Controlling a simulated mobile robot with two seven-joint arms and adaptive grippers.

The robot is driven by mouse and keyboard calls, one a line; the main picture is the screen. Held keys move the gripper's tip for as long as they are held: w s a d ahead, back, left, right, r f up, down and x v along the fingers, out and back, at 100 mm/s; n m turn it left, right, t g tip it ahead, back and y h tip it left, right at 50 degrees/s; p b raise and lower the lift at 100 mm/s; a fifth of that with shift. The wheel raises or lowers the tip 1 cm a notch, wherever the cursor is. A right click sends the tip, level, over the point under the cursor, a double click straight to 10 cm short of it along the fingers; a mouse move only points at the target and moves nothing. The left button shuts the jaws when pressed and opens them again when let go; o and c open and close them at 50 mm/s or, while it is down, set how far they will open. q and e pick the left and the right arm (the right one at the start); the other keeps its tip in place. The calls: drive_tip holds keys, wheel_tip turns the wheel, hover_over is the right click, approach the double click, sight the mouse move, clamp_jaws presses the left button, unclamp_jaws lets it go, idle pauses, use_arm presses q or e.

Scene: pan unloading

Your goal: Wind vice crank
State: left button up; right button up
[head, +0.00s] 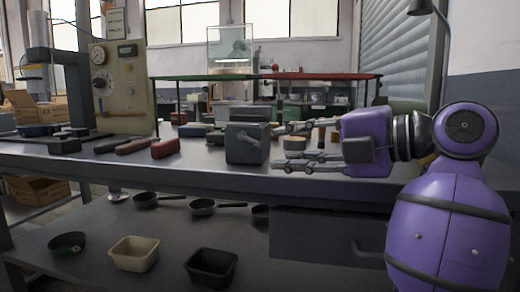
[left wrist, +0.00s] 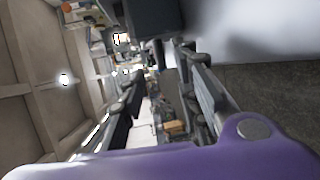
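The vice (head: 245,147) is a dark grey block on the workbench (head: 200,168), near its front edge. Its small grey crank (head: 252,137) sticks out on the side facing my gripper. My left gripper (head: 279,147) is just right of the vice, its fingers spread one above the other and pointing at it. The gripper is open and empty, and whether it touches the crank cannot be told. In the left wrist view, the dark vice (left wrist: 155,17) is at the top, beyond the two parted fingers (left wrist: 165,75). My right gripper is not in view.
A red box (head: 165,148) and a brown tool (head: 133,145) lie left of the vice. A round tin (head: 294,143) shows behind my fingers. Pans, a cream bin (head: 134,253) and a black bin (head: 211,266) sit below.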

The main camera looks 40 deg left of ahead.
sight(260, 148)
use_arm(q)
drive_tip(key=b+x, duration=0.1)
drive_tip(key=x, duration=0.5)
drive_tip(key=shift+b, duration=0.4)
drive_tip(key=shift+c, duration=0.5)
clamp_jaws()
